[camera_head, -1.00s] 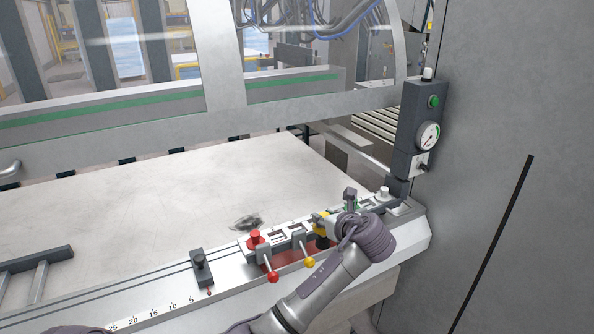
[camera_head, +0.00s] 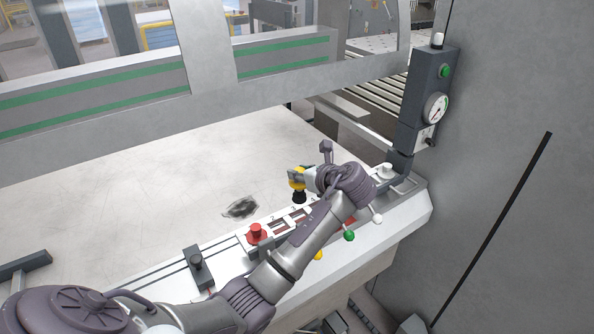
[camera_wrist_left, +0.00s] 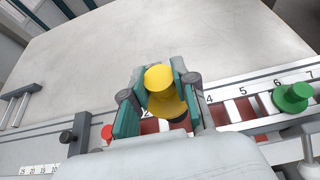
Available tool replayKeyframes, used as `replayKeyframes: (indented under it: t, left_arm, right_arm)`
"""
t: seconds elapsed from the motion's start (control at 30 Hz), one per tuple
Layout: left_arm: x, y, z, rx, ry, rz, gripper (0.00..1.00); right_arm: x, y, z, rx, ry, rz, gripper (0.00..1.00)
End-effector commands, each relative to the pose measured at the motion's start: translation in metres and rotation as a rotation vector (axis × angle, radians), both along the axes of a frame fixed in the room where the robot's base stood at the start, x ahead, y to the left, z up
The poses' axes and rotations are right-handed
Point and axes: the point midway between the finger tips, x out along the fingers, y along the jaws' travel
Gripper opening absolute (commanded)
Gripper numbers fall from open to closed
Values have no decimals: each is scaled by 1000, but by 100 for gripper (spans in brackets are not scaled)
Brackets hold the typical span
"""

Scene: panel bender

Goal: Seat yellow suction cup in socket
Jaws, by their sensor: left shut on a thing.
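The yellow suction cup (camera_head: 298,182), with a black lower part, is held by my left gripper (camera_head: 300,176) above the back edge of the numbered rail. In the left wrist view the yellow cup (camera_wrist_left: 163,88) sits between the two teal-padded fingers of the left gripper (camera_wrist_left: 160,85), which are shut on it. Its dark lower end is apart from the rail (camera_wrist_left: 240,110), whose dark red slots show near numbers 4 to 7. My gripper and arm hide part of the rail in the head view. My right gripper is not in view.
A red cup (camera_head: 256,232) stands left on the rail, a white cup (camera_head: 386,170) right. Lever knobs, green (camera_head: 349,235) and white (camera_head: 376,217), jut out in front. The table (camera_head: 150,200) is mostly clear, with a dark smudge.

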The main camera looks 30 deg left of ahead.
Motion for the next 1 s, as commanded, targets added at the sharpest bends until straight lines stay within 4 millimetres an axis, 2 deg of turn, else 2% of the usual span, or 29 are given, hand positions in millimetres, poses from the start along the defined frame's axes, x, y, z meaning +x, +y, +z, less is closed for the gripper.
replayKeyframes:
  t: [0.03, 0.27, 0.6, 0.77, 1.0]
  left_arm:
    - [0, 0, -7, 0, -1, 0, 0]
    - [0, 0, -21, 1, 0, 0, 0]
    - [0, 0, -41, -1, -1, 0, 0]
    - [0, 0, -50, 0, 0, -1, 0]
    - [-1, 0, -65, 1, 2, 1, 0]
  right_arm:
    - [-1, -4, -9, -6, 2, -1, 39]
    - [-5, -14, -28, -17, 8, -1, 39]
    - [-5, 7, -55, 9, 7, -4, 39]
    - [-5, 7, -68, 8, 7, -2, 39]
    - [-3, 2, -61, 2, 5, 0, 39]
